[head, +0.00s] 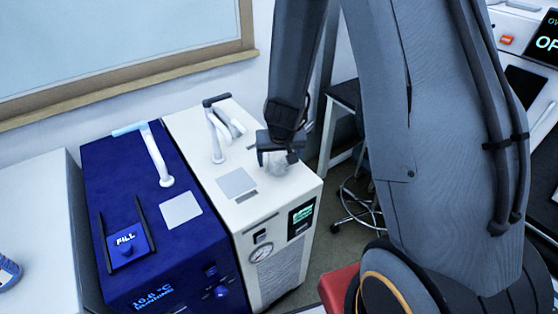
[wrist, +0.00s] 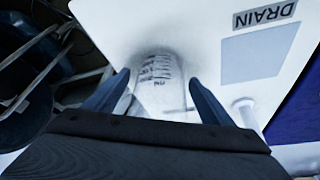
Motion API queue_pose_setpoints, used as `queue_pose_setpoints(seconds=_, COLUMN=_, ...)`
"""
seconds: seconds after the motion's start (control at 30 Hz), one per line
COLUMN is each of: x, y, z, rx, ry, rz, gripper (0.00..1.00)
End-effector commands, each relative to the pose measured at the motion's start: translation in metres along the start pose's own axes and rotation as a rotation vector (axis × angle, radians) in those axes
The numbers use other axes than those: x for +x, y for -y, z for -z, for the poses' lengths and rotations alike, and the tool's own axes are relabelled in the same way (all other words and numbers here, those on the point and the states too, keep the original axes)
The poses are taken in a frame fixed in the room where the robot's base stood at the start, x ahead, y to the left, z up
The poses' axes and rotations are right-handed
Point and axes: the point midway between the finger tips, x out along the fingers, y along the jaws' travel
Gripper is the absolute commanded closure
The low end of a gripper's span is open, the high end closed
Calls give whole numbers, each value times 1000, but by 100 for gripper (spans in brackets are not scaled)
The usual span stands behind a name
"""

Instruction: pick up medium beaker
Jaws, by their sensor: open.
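A clear glass beaker (head: 277,163) stands on the white machine's top near its right edge. In the wrist view the beaker (wrist: 158,82) shows printed graduation marks and sits between my two fingers. My gripper (head: 277,146) is open at the beaker, seen from above in the head view. In the wrist view the gripper (wrist: 157,92) has one finger on each side of the glass, with a visible gap on the right. The beaker's lower part is hard to make out against the white top.
The white machine (head: 200,125) has a tap, a grey square plate (head: 237,183) and a DRAIN label (wrist: 265,14). A blue machine (head: 110,180) with a tap and FILL label stands to its left. A wheeled stool (head: 358,203) is on the floor to the right.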

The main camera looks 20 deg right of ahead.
Motion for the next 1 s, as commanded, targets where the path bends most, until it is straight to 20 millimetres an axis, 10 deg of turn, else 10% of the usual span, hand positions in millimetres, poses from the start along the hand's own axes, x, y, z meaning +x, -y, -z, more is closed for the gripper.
queue_pose_setpoints(seconds=0.33, x=0, y=0, z=0, rx=0, ry=0, rz=0, gripper=70)
queue_pose_setpoints(seconds=1.0, x=-47, y=0, z=18, rx=3, ry=0, rz=0, gripper=70)
